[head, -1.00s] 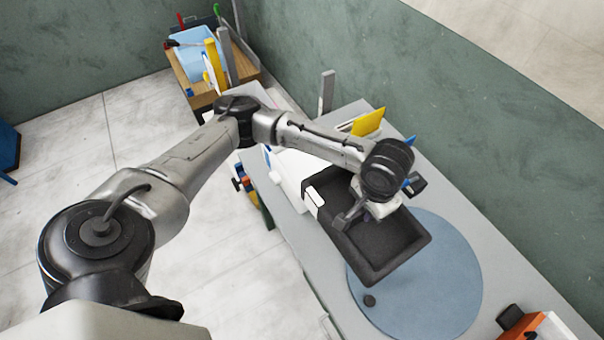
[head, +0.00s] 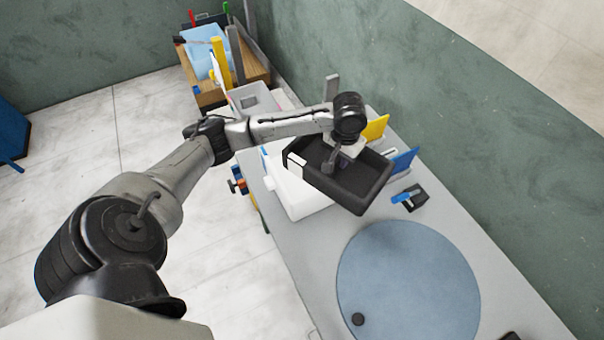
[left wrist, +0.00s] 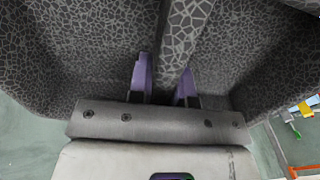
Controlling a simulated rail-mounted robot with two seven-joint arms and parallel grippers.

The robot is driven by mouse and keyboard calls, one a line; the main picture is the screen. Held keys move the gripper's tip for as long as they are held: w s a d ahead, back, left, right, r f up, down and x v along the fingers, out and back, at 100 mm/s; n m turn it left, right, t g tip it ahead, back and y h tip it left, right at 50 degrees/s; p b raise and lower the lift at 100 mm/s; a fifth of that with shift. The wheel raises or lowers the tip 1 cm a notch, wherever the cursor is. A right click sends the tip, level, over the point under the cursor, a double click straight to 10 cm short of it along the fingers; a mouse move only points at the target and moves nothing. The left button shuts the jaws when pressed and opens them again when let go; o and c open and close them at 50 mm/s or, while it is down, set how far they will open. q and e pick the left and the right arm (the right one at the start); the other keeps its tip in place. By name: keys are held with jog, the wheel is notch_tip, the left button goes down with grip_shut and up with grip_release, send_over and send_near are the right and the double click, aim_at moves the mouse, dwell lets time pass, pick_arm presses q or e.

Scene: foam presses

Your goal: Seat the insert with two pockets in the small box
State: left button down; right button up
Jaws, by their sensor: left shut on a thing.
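The dark foam insert with two pockets (head: 365,190) hangs tilted over the table in the head view. My left gripper (head: 338,160) is shut on the divider between its pockets; in the left wrist view the purple fingertips (left wrist: 164,78) sit either side of the speckled divider (left wrist: 186,38). A white box (head: 300,203) stands on the table below and left of the insert, partly hidden by it. I cannot tell whether the two touch, and the box's inside is hidden. My right gripper is not in view.
A blue-and-black item (head: 410,198) and yellow (head: 376,128) and blue (head: 404,160) upright cards stand right of the insert. A grey bin (head: 255,102) is farther back.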

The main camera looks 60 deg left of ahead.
pick_arm(q)
jog(key=s+a+f, duration=0.3)
jog(key=a+f, duration=0.8)
dwell(0.3)
jog(key=shift+f, duration=0.15)
jog(key=shift+f+p, duration=0.3)
jog(key=shift+f, duration=0.05)
jog(key=shift+f, duration=0.15)
jog(key=c, duration=1.1)
grip_release()
jog(key=shift+o, duration=0.2)
